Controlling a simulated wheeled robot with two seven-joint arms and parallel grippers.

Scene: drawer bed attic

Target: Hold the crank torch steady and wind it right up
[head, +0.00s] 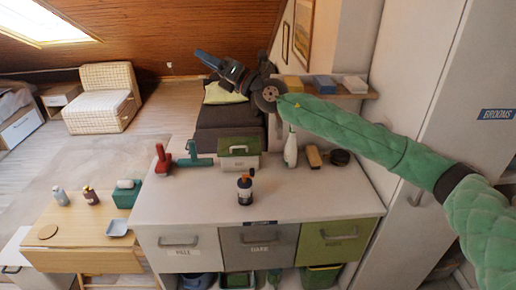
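My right gripper (207,60) is at the end of the green padded arm, raised beyond the far edge of the white worktop. Its dark and blue parts are small, and I cannot tell whether it is open or shut, or whether it holds anything. My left gripper is not in view. I cannot pick out the crank torch for certain. A small red upright thing (162,160) stands at the worktop's left end, beside a dark green tool-like thing (195,156). A dark bottle-like thing with an orange band (245,189) stands mid-worktop. No crank handle is clear on any of them.
The white worktop (300,203) also holds a green-and-white box (239,153), a white bottle (290,148), a brown block (313,157) and a dark round thing (340,158). Its front middle is clear. A shelf (335,92) is behind my arm. A wooden table (85,235) stands left.

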